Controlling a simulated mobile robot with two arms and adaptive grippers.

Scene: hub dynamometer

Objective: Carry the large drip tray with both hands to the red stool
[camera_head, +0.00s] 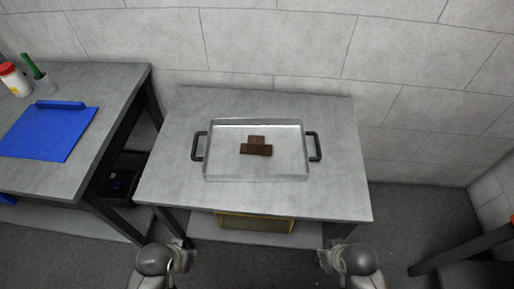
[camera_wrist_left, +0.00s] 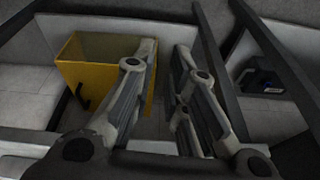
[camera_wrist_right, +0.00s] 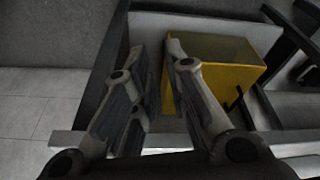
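The large drip tray (camera_head: 215,171) is a shallow, clear-grey rectangular tray with a dark handle at each end. It rests flat on a grey table in the head view, with two brown blocks (camera_head: 257,149) in it. My left gripper (camera_head: 184,256) and my right gripper (camera_head: 331,259) are below the table's front edge, apart from the tray. In the left wrist view my left gripper's fingers (camera_wrist_left: 166,50) are apart with nothing between them. In the right wrist view my right gripper's fingers (camera_wrist_right: 156,48) are also apart and empty. No red stool is clearly visible.
The grey table (camera_head: 330,194) has free room around the tray. A yellow bin (camera_head: 255,223) stands on its lower shelf. A second table (camera_head: 108,83) at left holds a blue mat (camera_head: 48,134), a white jar and a cup. A dark frame (camera_head: 462,248) stands at right.

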